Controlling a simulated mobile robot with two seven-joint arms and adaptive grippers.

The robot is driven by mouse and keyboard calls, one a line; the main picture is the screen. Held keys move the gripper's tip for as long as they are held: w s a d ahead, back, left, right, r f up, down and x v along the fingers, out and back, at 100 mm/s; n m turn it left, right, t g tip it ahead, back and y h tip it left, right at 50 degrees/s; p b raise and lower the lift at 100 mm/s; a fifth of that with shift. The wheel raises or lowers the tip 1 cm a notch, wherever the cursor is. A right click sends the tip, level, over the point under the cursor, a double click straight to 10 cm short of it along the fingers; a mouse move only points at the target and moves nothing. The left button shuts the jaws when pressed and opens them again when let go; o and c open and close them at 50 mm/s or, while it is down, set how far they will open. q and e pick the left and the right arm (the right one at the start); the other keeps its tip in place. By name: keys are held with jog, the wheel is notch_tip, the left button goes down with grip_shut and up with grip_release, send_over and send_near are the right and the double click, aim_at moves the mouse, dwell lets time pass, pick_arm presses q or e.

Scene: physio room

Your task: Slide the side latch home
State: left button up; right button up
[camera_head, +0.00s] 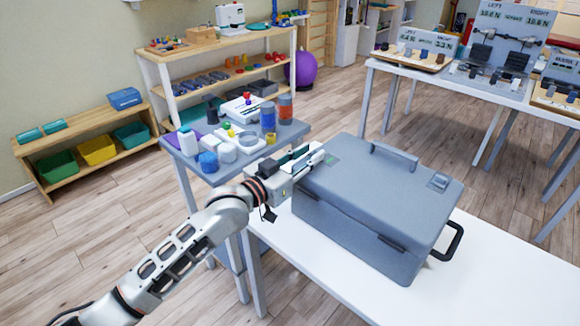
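A large grey case (365,215) with its lid down stands on a white table (470,290). Its lid has a raised grey handle (395,156) and a small plate (439,182). A dark catch (391,243) shows along the front lid seam. A black side handle (450,243) sticks out at the right end. My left gripper (312,158) is at the case's upper left end, close to the lid corner. Whether it touches the case or its fingers are closed is unclear. No side latch can be made out there; the gripper covers that end. My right gripper is out of view.
A grey side table (262,148) with bottles, tubs and cylinders stands just behind and left of my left gripper. Shelves (160,90) line the wall. Another table (480,88) with boards stands at the back right. The white table's front right is clear.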

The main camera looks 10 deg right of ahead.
pick_arm(q)
jog(key=v, duration=0.8)
